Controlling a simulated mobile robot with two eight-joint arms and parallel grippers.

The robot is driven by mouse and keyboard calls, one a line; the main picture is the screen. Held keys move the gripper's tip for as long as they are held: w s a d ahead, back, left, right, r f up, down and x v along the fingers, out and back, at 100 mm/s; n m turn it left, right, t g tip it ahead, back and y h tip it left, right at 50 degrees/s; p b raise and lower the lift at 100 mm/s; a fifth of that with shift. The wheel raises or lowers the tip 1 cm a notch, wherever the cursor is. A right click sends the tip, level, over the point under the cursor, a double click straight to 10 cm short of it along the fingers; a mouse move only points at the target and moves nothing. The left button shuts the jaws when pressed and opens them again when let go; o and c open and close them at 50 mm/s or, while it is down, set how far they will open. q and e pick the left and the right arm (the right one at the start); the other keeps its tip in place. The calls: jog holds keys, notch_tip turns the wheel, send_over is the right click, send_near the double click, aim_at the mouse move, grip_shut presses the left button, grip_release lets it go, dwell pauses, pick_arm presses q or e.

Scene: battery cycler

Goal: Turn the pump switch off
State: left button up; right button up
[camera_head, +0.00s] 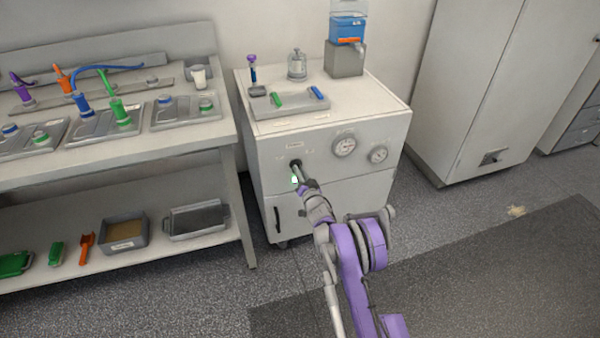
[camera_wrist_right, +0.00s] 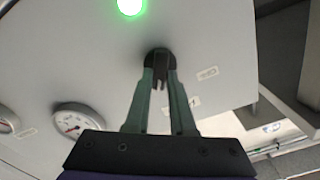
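The pump switch, a dark round knob (camera_head: 295,163), sits on the front of the white cabinet (camera_head: 350,122). In the right wrist view the knob (camera_wrist_right: 158,60) is between the two fingertips. My right gripper (camera_head: 298,168) reaches it from the front; its fingers (camera_wrist_right: 159,78) lie on both sides of the knob and appear to touch it. The fingertips partly hide the knob, so its angle is hard to read. A lamp (camera_head: 294,179) below the switch glows green, and the lamp (camera_wrist_right: 130,5) is also lit in the wrist view. My left gripper is not in view.
Two round gauges (camera_head: 343,146) (camera_head: 378,154) are right of the switch. A tray (camera_head: 287,104) and a blue-topped container (camera_head: 347,30) stand on the cabinet. A bench (camera_head: 150,144) with battery fixtures is at left, a tall locker (camera_head: 470,90) at right.

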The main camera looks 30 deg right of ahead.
grip_shut()
jog(key=shift+n, duration=0.3)
jog(key=shift+a+n+b, duration=0.2)
jog(key=shift+n+b, duration=2.25)
jog(key=shift+n, duration=3.15)
jog(key=shift+w, duration=0.1)
jog(key=o, duration=0.6)
grip_release()
